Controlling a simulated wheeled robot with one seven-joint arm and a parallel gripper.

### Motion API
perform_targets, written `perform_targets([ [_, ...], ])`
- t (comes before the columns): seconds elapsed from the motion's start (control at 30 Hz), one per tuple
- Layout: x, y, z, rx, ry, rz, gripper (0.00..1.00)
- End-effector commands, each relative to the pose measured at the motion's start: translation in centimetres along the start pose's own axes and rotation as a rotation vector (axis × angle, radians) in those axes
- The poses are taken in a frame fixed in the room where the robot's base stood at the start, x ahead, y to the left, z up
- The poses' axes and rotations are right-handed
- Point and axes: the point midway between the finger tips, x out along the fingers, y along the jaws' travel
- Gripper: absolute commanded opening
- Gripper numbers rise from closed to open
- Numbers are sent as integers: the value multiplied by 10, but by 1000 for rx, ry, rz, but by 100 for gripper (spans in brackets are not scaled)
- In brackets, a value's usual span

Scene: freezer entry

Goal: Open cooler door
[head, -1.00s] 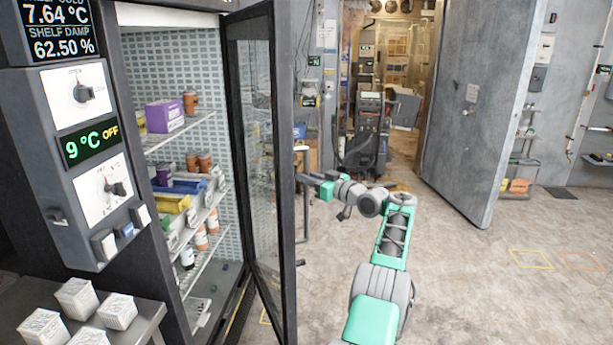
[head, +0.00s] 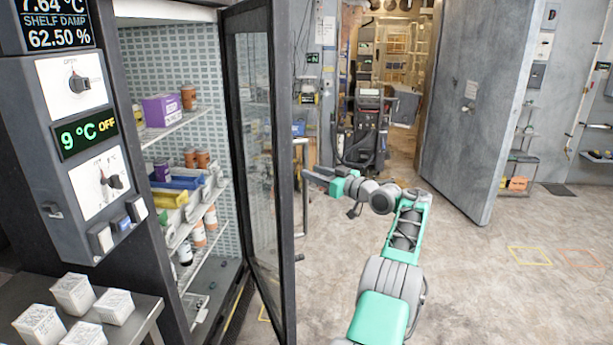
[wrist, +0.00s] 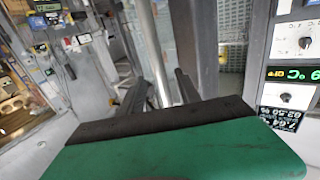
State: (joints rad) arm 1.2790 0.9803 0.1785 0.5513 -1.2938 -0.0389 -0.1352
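The cooler door (head: 258,170) is a dark-framed glass door standing open on the left in the head view. Its vertical metal handle (head: 302,225) is on the outer face, on the right side of the door. My gripper (head: 307,178) is at the handle's height, with its tips close to the bar. In the wrist view the pale handle bar (wrist: 153,50) runs between the two dark fingers of my gripper (wrist: 161,90), which stand apart. I cannot tell whether either finger touches the bar.
Cooler shelves (head: 178,130) hold jars, a purple box and trays. A control panel (head: 85,150) is left of the opening, above a bench (head: 140,318) with several white boxes. A large grey door (head: 475,100) stands open at the back. The floor (head: 480,290) at right is clear.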

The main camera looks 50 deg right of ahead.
Motion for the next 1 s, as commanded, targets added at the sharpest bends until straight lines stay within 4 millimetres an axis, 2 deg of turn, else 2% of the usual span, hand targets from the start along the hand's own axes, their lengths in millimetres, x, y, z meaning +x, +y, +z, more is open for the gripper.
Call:
perform_targets([
  [0.1,-24,1,4,0,0,2,40],
  [0.2,-36,0,3,1,0,0,40],
  [0.47,-40,-1,1,1,0,-1,40],
  [0.57,-40,0,4,7,-12,-1,33],
  [0.63,-40,6,20,30,-67,18,27],
  [0.67,-42,12,34,52,-107,37,25],
  [0.77,-54,37,107,177,-287,140,17],
  [0.83,-76,47,178,316,-457,236,11],
  [0.9,-107,35,247,476,-649,332,5],
  [0.97,-133,8,289,592,-802,394,0],
  [1.0,-149,-17,310,659,-902,429,0],
])
